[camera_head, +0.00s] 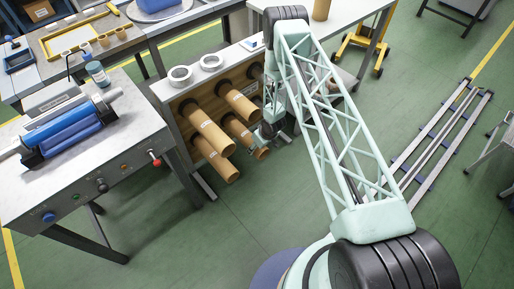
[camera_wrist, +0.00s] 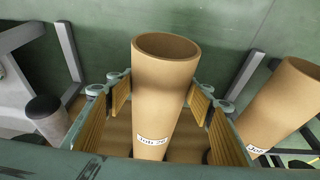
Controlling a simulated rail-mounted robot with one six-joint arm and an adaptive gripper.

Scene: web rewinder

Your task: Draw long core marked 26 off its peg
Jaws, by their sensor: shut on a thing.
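The long brown core labelled "Job 26" (camera_wrist: 165,95) points up through the middle of the wrist view, its open end toward the top. My gripper (camera_wrist: 163,98) is shut on it, with a ribbed tan pad on either side. In the head view my gripper (camera_head: 263,138) is at the lower right core (camera_head: 237,128) on the peg rack (camera_head: 184,100), partly covering it. The peg itself is hidden, so I cannot tell how much of the core is on it.
Other long cores (camera_head: 205,125) stick out of the rack close by; a neighbour (camera_wrist: 282,105) stands to the right in the wrist view. White rolls (camera_head: 180,75) lie on the rack top. A rewinder table (camera_head: 90,150) is at left.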

